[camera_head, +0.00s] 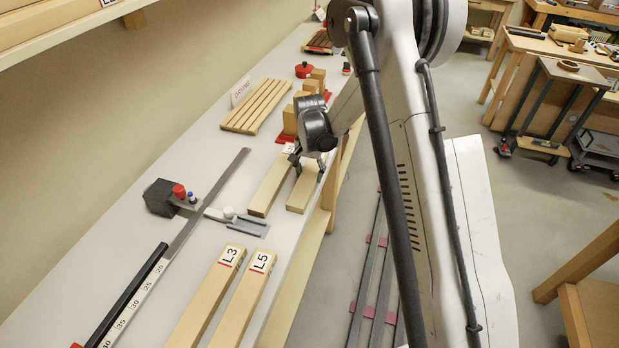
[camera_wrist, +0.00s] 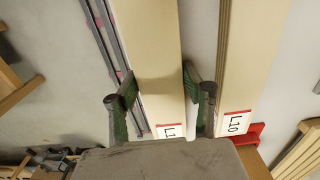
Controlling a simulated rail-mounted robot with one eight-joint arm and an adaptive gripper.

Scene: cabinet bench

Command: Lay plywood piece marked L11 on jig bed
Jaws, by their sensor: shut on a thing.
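My gripper (camera_head: 309,171) is shut across a pale plywood strip (camera_head: 303,194) at the bench's right edge. In the wrist view, the fingers of my gripper (camera_wrist: 159,86) press on both long sides of this strip (camera_wrist: 150,45). Its label begins "L1"; the rest is hidden behind the gripper body. A neighbouring strip marked L10 (camera_wrist: 237,123) lies apart, beside the right finger. It also shows in the head view (camera_head: 268,187). I cannot tell whether the held strip is clear of the bench. I cannot pick out the jig bed with certainty.
Strips L3 (camera_head: 207,294) and L5 (camera_head: 244,297) lie at the bench front. A ruler (camera_head: 205,204) with a black block (camera_head: 159,197) and a grey metal stop (camera_head: 246,226) lies along the left. A slatted wooden rack (camera_head: 257,106) and several wooden blocks stand farther back.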

